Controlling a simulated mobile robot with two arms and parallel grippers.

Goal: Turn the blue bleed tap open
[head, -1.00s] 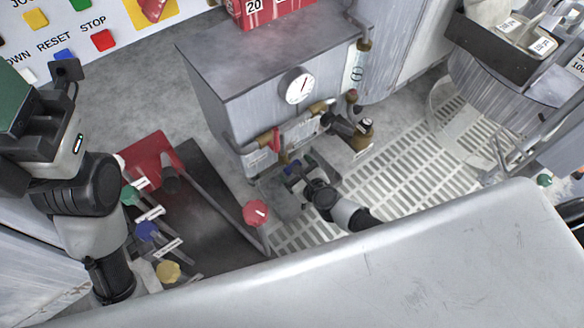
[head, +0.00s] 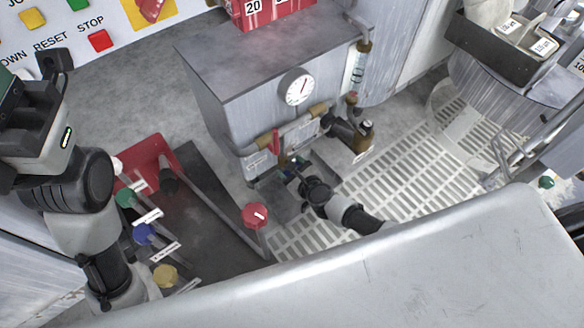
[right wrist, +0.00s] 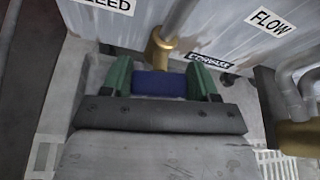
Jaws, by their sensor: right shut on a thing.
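The blue bleed tap (right wrist: 160,84) shows in the right wrist view as a blue block under a brass fitting (right wrist: 158,48) on the cabinet's pipe. My right gripper (right wrist: 162,82) has its two green fingers on either side of the blue block, shut on it. In the head view my right gripper (head: 290,168) is at the lower front of the grey cabinet (head: 225,110), and the tap is mostly hidden there. A partly cut-off bleed label (right wrist: 108,4) is above left. My left gripper (head: 15,95) is at the left edge, partly out of frame; its fingers are unclear.
A red lever (head: 276,142) and a gauge (head: 297,87) are on the cabinet near the right gripper. A brass-ended fitting (head: 364,130) stands to the right. A red knob (head: 255,215) and green, blue and yellow knobs are at left. A white grating (head: 400,185) covers the floor.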

